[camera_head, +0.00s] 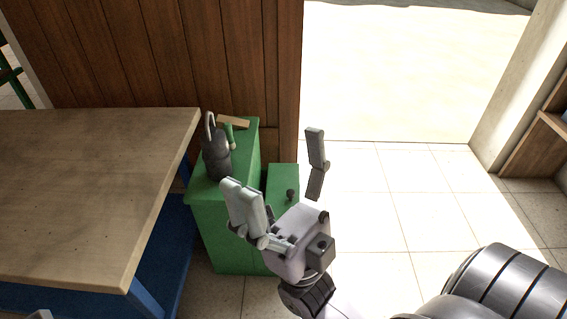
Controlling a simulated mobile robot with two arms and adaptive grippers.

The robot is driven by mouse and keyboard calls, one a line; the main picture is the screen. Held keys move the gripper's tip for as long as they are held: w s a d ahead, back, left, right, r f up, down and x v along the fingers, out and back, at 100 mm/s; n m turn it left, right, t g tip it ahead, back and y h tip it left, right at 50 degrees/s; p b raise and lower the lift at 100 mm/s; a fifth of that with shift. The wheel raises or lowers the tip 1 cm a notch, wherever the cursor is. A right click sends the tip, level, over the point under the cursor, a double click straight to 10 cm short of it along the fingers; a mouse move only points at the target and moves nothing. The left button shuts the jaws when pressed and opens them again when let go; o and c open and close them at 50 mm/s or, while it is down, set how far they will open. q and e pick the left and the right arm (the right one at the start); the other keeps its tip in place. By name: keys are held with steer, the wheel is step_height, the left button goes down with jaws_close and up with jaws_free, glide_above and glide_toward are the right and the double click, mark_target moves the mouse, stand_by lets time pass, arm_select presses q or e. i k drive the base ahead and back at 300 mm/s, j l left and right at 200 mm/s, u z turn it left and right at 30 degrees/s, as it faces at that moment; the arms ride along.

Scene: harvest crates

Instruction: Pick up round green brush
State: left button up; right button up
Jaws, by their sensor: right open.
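A green item (229,136), which looks like the round green brush, is on top of the green cabinet (228,220). It is small and partly hidden by the dark grey bottle-like object, so its shape is hard to make out. My right gripper (272,158) is open, its fingers wide apart and pointing up the picture. It is in front of and to the right of the brush, apart from it, with nothing between the fingers. It covers part of the cabinet front.
The dark grey bottle-like object (216,157) stands on the cabinet beside the brush, near a tan wooden piece (234,123). A wooden table (90,190) fills the left. A plank wall (200,60) rises behind. Tiled floor (400,190) on the right is clear.

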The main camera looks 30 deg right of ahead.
mark_target(228, 126)
steer(key=i+j+z, duration=0.1)
steer(key=z, duration=0.3)
steer(key=i+j+z, duration=0.2)
steer(key=z, duration=0.15)
steer(key=i+j+z, duration=0.2)
steer(key=z, duration=0.2)
steer(key=i, duration=0.05)
